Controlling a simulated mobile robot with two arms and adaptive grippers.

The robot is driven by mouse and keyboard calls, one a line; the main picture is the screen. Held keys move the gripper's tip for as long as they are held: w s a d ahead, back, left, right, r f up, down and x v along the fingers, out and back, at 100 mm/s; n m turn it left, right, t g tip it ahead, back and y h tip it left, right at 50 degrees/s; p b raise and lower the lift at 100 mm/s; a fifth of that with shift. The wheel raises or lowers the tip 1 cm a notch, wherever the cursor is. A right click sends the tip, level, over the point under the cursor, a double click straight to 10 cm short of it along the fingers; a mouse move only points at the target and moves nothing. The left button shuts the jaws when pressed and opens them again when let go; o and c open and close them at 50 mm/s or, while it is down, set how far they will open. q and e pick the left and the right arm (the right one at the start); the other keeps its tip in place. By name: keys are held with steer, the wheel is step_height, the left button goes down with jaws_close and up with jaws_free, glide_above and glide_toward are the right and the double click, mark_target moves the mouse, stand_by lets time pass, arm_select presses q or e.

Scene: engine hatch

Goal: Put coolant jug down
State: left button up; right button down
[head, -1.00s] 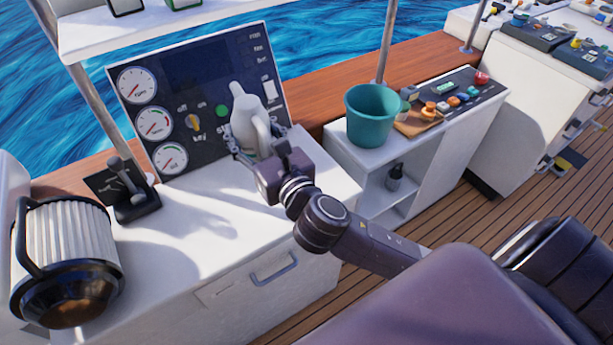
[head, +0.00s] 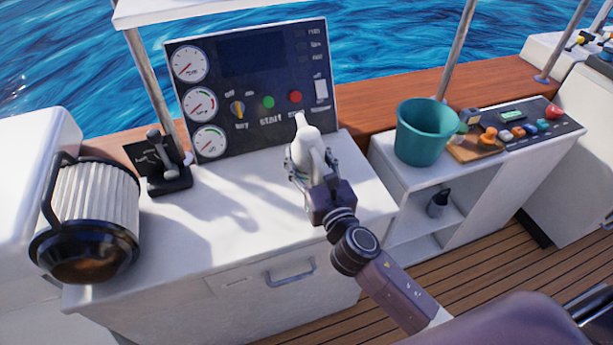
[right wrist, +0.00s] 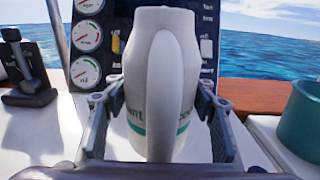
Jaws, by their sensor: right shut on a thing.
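The coolant jug (head: 308,143) is white with a tapered spout and a handle. It is in front of the gauge panel, over the right part of the white counter (head: 235,235). My right gripper (head: 312,172) is shut on it from the near side. In the right wrist view the jug (right wrist: 160,70) stands upright between the two fingers, its handle towards the camera and a green stripe and lettering on its body. The gripper hides its base in the head view, so I cannot tell whether it touches the counter. My left gripper is not in view.
A gauge panel (head: 250,75) with dials and buttons stands behind. A throttle lever (head: 163,165) and a ribbed white filter with a black frame (head: 95,205) are at left. A teal bucket (head: 422,135) stands on the right-hand cabinet. The counter's middle is clear.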

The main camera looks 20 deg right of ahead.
mark_target(306, 172)
steer(key=shift+f+b, duration=1.2)
steer(key=shift+f, duration=1.5)
steer(key=shift+f, duration=0.2)
steer(key=c, duration=0.9)
jaws_free()
steer(key=shift+o, duration=0.2)
